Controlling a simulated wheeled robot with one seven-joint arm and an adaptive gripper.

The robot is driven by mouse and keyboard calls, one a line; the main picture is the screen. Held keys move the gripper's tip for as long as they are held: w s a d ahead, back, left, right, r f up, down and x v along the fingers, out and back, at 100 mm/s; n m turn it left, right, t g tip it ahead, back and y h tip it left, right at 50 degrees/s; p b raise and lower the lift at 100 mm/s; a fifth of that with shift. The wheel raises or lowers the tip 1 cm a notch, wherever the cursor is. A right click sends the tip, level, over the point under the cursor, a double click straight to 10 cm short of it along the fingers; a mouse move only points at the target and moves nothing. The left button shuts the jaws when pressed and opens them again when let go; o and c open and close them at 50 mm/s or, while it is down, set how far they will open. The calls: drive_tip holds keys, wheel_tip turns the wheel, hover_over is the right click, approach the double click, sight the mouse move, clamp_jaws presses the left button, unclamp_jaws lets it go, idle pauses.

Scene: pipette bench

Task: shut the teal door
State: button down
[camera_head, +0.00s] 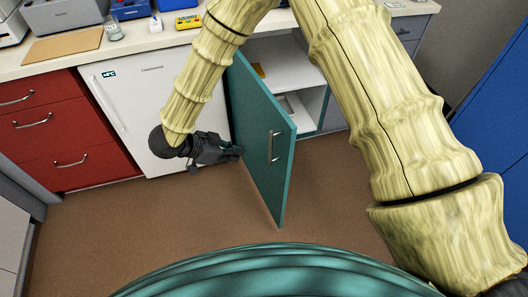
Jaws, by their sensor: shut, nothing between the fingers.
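The teal door (254,128) stands wide open, swung out from the cabinet under the bench toward me. My gripper (238,152) is shut and empty, low at the left side of the door. Its fingertips are at or very near the door's left face; I cannot tell whether they touch it.
A white appliance front (137,98) and red drawers (45,125) are left of the door. The bench top (150,40) carries a jar (113,29) and a yellow device (188,21). A blue cabinet (490,115) stands at the right. The brown floor (190,215) is clear.

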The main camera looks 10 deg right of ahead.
drive_tip(key=p, duration=0.1)
approach(276, 155)
wheel_tip(276, 155, down, 3)
drive_tip(key=d, duration=0.2)
drive_tip(key=shift+w+d+f, duration=0.25)
drive_tip(key=shift+w+d, duration=0.25)
drive_tip(key=shift+d, duration=0.3)
